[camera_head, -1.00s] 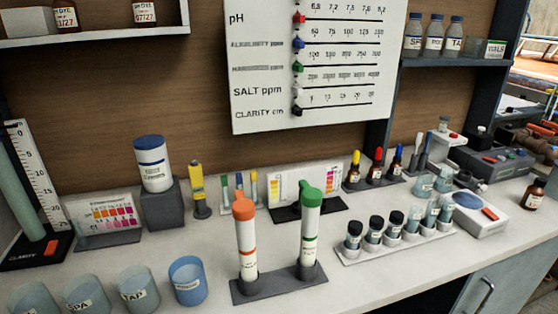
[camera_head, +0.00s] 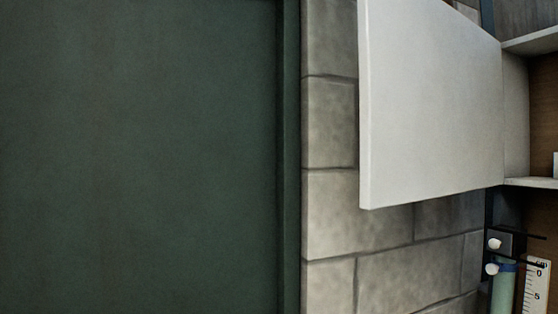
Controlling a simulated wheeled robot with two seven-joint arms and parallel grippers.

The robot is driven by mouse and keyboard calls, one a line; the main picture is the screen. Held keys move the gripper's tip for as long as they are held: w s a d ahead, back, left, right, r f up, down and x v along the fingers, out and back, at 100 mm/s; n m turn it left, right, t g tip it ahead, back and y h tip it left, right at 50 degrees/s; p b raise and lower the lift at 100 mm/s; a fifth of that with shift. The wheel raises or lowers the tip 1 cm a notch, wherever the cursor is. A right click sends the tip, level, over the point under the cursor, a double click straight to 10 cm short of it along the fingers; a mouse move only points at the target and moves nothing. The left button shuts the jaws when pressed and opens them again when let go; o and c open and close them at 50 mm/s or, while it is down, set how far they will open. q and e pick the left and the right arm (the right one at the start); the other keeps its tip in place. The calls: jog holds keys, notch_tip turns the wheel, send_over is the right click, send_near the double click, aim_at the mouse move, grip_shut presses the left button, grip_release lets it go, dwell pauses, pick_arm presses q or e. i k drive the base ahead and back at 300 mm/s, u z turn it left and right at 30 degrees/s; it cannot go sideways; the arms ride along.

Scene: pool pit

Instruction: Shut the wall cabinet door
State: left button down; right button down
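The wall cabinet door (camera_head: 430,110) is a plain pale grey-white panel in the upper right of the head view. It stands swung open to the left of the cabinet, in front of a block wall. Its right edge meets the cabinet's side (camera_head: 515,115), and its free edge is at the left. Part of the cabinet's inside and its lower shelf (camera_head: 530,183) show at the right edge. No handle shows on the visible face of the door. Neither of my grippers is in view.
A grey block wall (camera_head: 330,215) lies behind and below the door. A large dark green panel (camera_head: 140,150) fills the left half. Below the cabinet at the right are a green tube (camera_head: 503,285) and a white scale (camera_head: 537,285).

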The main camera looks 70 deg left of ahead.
aim_at(431, 124)
jog(key=u, duration=2.1)
jog(key=k, duration=0.35)
jog(key=z, duration=1)
jog(key=i, duration=0.15)
jog(key=u, duration=0.15)
